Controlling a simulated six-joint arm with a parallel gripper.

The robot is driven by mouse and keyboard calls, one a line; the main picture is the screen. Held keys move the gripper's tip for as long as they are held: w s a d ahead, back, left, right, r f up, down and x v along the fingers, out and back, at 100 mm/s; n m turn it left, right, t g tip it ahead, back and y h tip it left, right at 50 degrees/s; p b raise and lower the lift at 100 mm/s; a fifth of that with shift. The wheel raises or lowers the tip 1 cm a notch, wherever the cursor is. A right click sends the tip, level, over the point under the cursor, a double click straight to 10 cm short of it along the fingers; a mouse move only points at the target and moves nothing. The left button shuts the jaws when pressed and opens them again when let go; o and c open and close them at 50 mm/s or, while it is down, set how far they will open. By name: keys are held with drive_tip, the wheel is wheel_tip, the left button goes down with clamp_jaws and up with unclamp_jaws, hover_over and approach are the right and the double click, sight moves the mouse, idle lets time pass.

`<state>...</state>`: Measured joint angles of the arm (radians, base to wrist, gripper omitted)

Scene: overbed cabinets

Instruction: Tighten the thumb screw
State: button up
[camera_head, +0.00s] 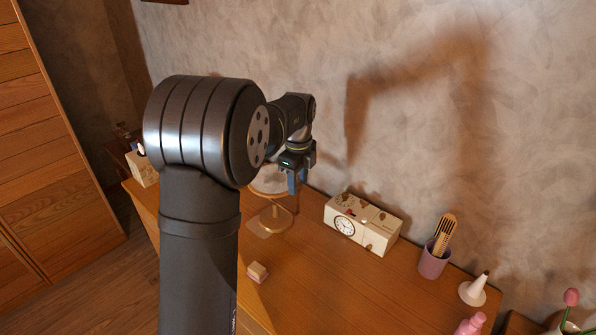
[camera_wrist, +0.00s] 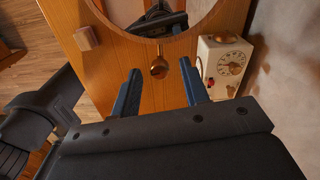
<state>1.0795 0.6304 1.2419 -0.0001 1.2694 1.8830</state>
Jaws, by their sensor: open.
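Nothing is held, and I cannot tell how far the screw is beyond the fingertips. In the head view my gripper (camera_head: 292,182) points down above the table beside the mirror stand (camera_head: 267,223). The screw cannot be made out in the head view, and the arm and gripper hide part of the mirror.
A white clock radio (camera_head: 362,224) stands right of the mirror by the wall. Further right are a purple cup (camera_head: 433,262) with a brush and a white cone-shaped object (camera_head: 474,291). A small pale block (camera_head: 257,271) lies near the front edge. The table (camera_head: 325,285) between is clear.

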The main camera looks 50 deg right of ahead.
sight(298, 185)
wheel_tip(298, 185, up, 17)
drive_tip(key=shift+r, duration=0.2)
drive_tip(key=shift+f, duration=0.1)
idle(0.6)
wheel_tip(298, 185, down, 17)
drive_tip(key=shift+f, duration=0.2)
idle(0.4)
drive_tip(key=shift+r, duration=0.1)
drive_tip(key=shift+f, duration=0.35)
drive_tip(key=shift+r+n, duration=0.25)
drive_tip(key=shift+n, duration=0.65)
drive_tip(key=n, duration=1.4)
idle(1.3)
